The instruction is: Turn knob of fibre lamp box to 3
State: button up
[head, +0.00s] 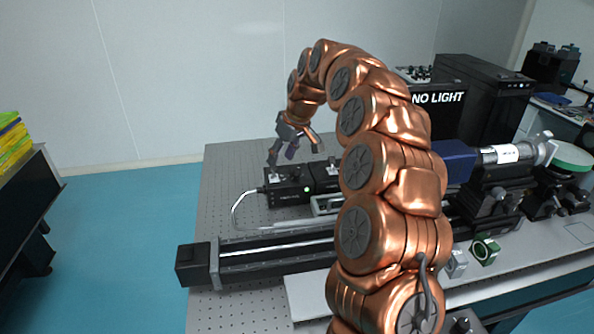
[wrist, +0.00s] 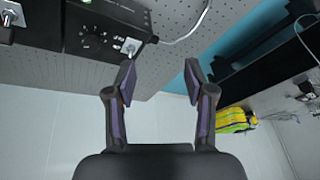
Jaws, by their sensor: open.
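A black box (head: 290,192) with a small green light sits on the perforated optical table; I take it for the fibre lamp box. The black box (wrist: 80,28) also shows at the upper left of the wrist view, with a small silver plate and fitting (wrist: 131,46) at its corner. I cannot tell the knob or its setting in either view. My gripper (head: 293,153) is above the box and apart from it. In the wrist view my gripper (wrist: 160,72) is open, with nothing between its fingers; the left fingertip appears just below the silver plate.
A second black box (head: 326,172) stands right beside the first. A pale cable (head: 236,212) curves from the box's left side. A long black rail (head: 270,262) lies in front. The table (head: 228,165) is clear at the back left.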

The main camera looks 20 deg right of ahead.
jog(key=t+h+b, duration=0.1)
send_near(296, 169)
jog(key=f, duration=0.1)
jog(key=shift+m, duration=0.3)
jog(key=shift+w+p+x, duration=0.2)
jog(key=shift+p+x, duration=1.15)
jog(key=shift+x, duration=2.7)
jog(key=shift+r, duration=0.1)
grip_shut()
